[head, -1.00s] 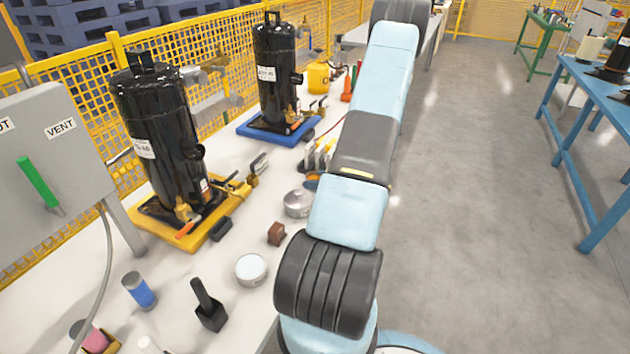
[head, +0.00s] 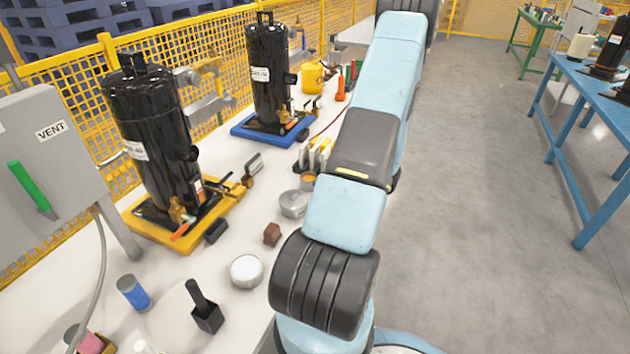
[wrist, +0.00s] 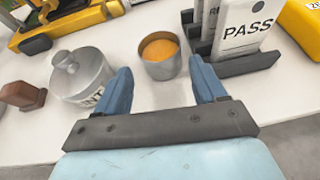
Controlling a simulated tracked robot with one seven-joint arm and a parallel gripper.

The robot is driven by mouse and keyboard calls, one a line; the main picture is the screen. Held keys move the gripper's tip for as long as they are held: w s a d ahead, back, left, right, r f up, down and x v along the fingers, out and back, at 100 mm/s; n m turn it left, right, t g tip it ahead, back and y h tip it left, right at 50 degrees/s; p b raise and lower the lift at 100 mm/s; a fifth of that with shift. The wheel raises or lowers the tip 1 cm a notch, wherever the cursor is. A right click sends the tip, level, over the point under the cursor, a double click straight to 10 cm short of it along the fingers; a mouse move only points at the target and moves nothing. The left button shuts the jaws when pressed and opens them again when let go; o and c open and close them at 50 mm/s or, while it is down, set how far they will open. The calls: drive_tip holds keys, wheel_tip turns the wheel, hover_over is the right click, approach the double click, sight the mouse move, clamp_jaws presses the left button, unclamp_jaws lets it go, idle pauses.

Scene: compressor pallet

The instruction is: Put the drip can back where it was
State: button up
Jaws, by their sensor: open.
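The drip can appears to be the small open metal can (wrist: 160,70) with orange liquid inside. It stands upright on the white table. In the head view it (head: 307,185) shows partly, beside my arm. My gripper (wrist: 160,70) is open, with blue fingers on either side of the can's near part and gaps on both sides. Nothing is held. My fingertips are hidden in the head view.
A lidded metal pot (wrist: 82,78) stands close outside my left finger. A rack with PASS cards (wrist: 235,40) stands close by on the right. A brown block (wrist: 22,95) lies at left. Two black compressors (head: 150,130) stand on pallets behind.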

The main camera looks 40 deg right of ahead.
drive_tip(key=v, duration=0.5)
drive_tip(key=shift+s, duration=0.15)
drive_tip(key=w+a+r+n+g+y, duration=0.2)
drive_tip(key=w+a+r+n+g, duration=0.15)
drive_tip(key=a+r+n, duration=0.65)
drive_tip(key=w+a+r+n+g+y, duration=0.1)
drive_tip(key=w+a+r+n+g, duration=0.35)
drive_tip(key=a+r, duration=0.8)
drive_tip(key=s+a+r+n+t+h, duration=0.1)
drive_tip(key=s+a+r+n+h, duration=0.6)
drive_tip(key=s+a+r+n, duration=0.8)
drive_tip(key=a+n, duration=0.1)
drive_tip(key=n, duration=0.2)
drive_tip(key=shift+s, duration=0.4)
